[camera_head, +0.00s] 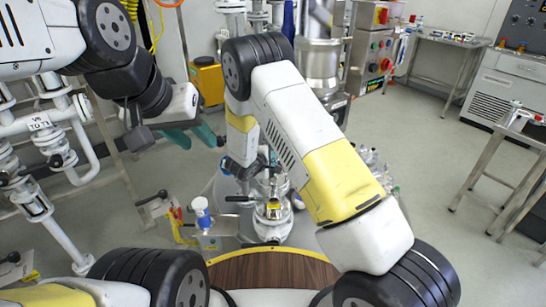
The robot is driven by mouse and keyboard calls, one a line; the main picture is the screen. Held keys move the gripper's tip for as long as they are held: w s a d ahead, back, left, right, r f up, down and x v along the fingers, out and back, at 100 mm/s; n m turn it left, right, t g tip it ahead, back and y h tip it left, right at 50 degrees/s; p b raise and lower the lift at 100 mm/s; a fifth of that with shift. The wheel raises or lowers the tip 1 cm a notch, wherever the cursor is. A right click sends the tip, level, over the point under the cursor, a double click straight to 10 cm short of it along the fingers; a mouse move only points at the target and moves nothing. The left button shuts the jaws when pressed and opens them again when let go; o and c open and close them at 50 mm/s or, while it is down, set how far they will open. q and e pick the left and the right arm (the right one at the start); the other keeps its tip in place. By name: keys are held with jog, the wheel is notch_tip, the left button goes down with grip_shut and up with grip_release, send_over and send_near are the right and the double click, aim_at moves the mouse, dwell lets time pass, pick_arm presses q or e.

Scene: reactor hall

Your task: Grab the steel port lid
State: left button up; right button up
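A steel vessel part with a yellow label (273,209) stands at the centre front, with clear glass and fittings just above and behind it. I cannot single out the steel port lid with certainty among these fittings. My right gripper (250,172) points down beside the upper fittings, at their left. It is small and partly lost among dark parts there, so its opening and any contact are unclear. My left gripper (194,137) hangs in the air further left and higher in the picture.
White pipes with valves (55,140) fill the left side. Glassware (375,168) stands behind my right arm. A wood-topped surface (270,271) lies in front. Steel tables (500,165) stand right, with open floor between.

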grip_shut()
jog(key=shift+r, duration=0.1)
dwell(1.3)
